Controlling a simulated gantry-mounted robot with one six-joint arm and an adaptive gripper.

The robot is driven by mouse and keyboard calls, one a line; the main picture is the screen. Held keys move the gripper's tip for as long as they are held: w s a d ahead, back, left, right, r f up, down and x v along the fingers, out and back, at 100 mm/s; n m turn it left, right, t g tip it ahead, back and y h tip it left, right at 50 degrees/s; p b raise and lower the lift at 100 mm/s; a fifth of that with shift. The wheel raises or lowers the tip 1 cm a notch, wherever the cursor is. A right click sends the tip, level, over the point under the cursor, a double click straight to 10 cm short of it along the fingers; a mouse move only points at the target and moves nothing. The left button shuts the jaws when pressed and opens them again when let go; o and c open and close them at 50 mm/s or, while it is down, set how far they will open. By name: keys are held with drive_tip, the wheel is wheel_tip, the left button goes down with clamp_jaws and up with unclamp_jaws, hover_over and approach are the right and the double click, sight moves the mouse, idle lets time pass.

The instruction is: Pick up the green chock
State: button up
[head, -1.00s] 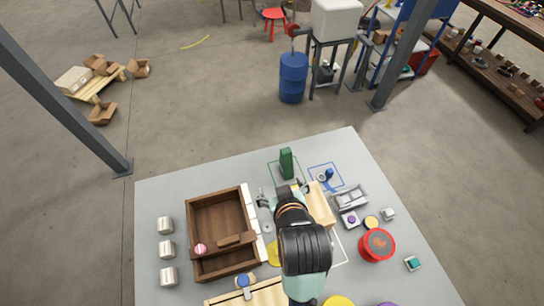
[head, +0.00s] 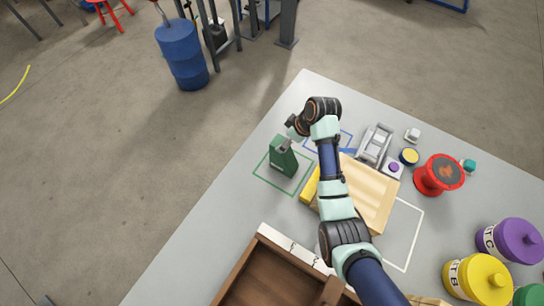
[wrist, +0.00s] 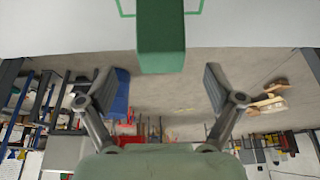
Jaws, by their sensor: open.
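The green chock (head: 283,160) stands upright inside a green outline on the grey table in the head view. In the wrist view the chock (wrist: 161,35) comes down from the top edge, centred between my fingers, with a gap on each side. My gripper (wrist: 160,76) is open and empty, its two grey fingers spread wide. In the head view my gripper (head: 287,142) is at the chock's upper end, partly overlapping it. Whether the fingers reach past the chock's near face cannot be told.
A yellow bar (head: 309,185) and a pale wooden block (head: 365,195) lie right of the chock, under my arm. A grey fixture (head: 376,145) and a red spool (head: 439,175) stand further right. A wooden box (head: 262,275) is at the front. The table left of the chock is clear.

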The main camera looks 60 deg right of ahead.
sight(285, 157)
drive_tip(key=shift+f+b, duration=0.35)
drive_tip(key=shift+f, duration=0.5)
drive_tip(key=shift+w+f, duration=0.25)
drive_tip(key=shift+w, duration=0.1)
drive_tip(key=b+x, duration=0.2)
drive_tip(key=x, duration=0.1)
drive_tip(key=b+x, duration=0.2)
drive_tip(key=shift+s+a+f, duration=0.1)
drive_tip(key=shift+s+f, duration=0.2)
drive_tip(key=shift+r, duration=0.15)
drive_tip(key=shift+c, duration=0.2)
clamp_jaws()
